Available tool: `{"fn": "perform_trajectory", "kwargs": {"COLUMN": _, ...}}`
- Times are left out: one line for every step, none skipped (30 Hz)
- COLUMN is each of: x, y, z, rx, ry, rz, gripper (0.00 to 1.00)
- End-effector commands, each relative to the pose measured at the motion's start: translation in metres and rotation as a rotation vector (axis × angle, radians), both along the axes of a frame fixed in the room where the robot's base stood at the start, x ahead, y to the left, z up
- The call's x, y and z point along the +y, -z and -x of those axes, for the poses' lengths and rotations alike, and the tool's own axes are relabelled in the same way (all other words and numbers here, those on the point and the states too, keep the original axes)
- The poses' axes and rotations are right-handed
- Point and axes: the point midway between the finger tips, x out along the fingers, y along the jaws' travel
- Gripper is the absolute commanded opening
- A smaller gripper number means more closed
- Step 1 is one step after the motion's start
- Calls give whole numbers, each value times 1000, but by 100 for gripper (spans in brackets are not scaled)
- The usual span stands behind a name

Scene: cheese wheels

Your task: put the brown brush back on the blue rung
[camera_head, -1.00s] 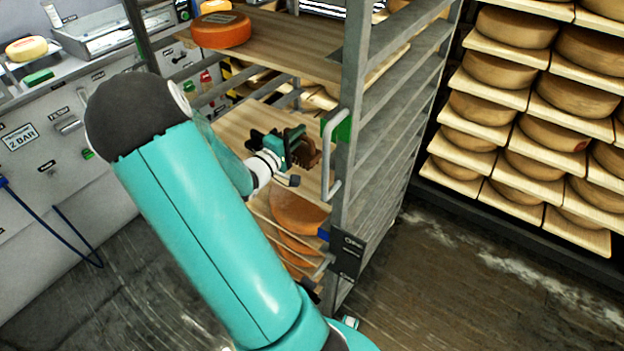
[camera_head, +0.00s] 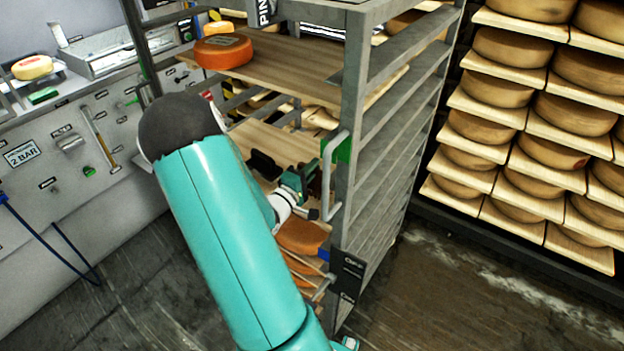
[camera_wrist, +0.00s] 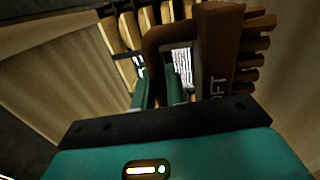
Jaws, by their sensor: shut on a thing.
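The brown brush (camera_wrist: 218,60) fills the upper middle of the wrist view, with a looped handle, dark brown bristles on its right and pale lettering on its side. My gripper (camera_wrist: 162,88) is shut on its handle. In the head view my gripper (camera_head: 303,180) is at the rack's front, just left of the upright with the grey handle. The brush is mostly hidden there. A blue marker (camera_head: 323,254) shows lower on the same upright, below my gripper; the rung itself is hard to make out.
The metal rack (camera_head: 352,90) carries wooden shelves with an orange cheese wheel (camera_head: 223,51) on top and more wheels (camera_head: 301,237) below. A grey handle (camera_head: 328,180) and green marker (camera_head: 343,150) are close to my gripper. Open floor (camera_head: 450,300) lies to the right.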

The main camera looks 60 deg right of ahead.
Motion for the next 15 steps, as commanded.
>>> {"fn": "perform_trajectory", "kwargs": {"x": 0, "y": 8, "z": 1, "rx": 4, "ry": 0, "rz": -2, "gripper": 0}}
{"fn": "perform_trajectory", "kwargs": {"x": 0, "y": 13, "z": 1, "rx": 5, "ry": 1, "rz": -3, "gripper": 0}}
{"fn": "perform_trajectory", "kwargs": {"x": 0, "y": 19, "z": 1, "rx": 6, "ry": 1, "rz": -2, "gripper": 0}}
{"fn": "perform_trajectory", "kwargs": {"x": 0, "y": 23, "z": 0, "rx": 4, "ry": 0, "rz": -2, "gripper": 0}}
{"fn": "perform_trajectory", "kwargs": {"x": 0, "y": 27, "z": 0, "rx": 4, "ry": -1, "rz": -2, "gripper": 0}}
{"fn": "perform_trajectory", "kwargs": {"x": 0, "y": 31, "z": 0, "rx": 4, "ry": -1, "rz": -2, "gripper": 0}}
{"fn": "perform_trajectory", "kwargs": {"x": 0, "y": 33, "z": 0, "rx": 3, "ry": -1, "rz": 0, "gripper": 0}}
{"fn": "perform_trajectory", "kwargs": {"x": 0, "y": 34, "z": 0, "rx": 2, "ry": -1, "rz": 0, "gripper": 0}}
{"fn": "perform_trajectory", "kwargs": {"x": 0, "y": 35, "z": 0, "rx": 1, "ry": 0, "rz": 0, "gripper": 0}}
{"fn": "perform_trajectory", "kwargs": {"x": 0, "y": 35, "z": 0, "rx": 1, "ry": 0, "rz": 0, "gripper": 0}}
{"fn": "perform_trajectory", "kwargs": {"x": 0, "y": 35, "z": 0, "rx": 0, "ry": 0, "rz": 0, "gripper": 0}}
{"fn": "perform_trajectory", "kwargs": {"x": 0, "y": 34, "z": 0, "rx": 0, "ry": 0, "rz": 0, "gripper": 0}}
{"fn": "perform_trajectory", "kwargs": {"x": 0, "y": 34, "z": 0, "rx": 0, "ry": 0, "rz": 0, "gripper": 0}}
{"fn": "perform_trajectory", "kwargs": {"x": 0, "y": 34, "z": 0, "rx": 0, "ry": 0, "rz": 0, "gripper": 0}}
{"fn": "perform_trajectory", "kwargs": {"x": 0, "y": 34, "z": 0, "rx": 0, "ry": 0, "rz": 0, "gripper": 0}}
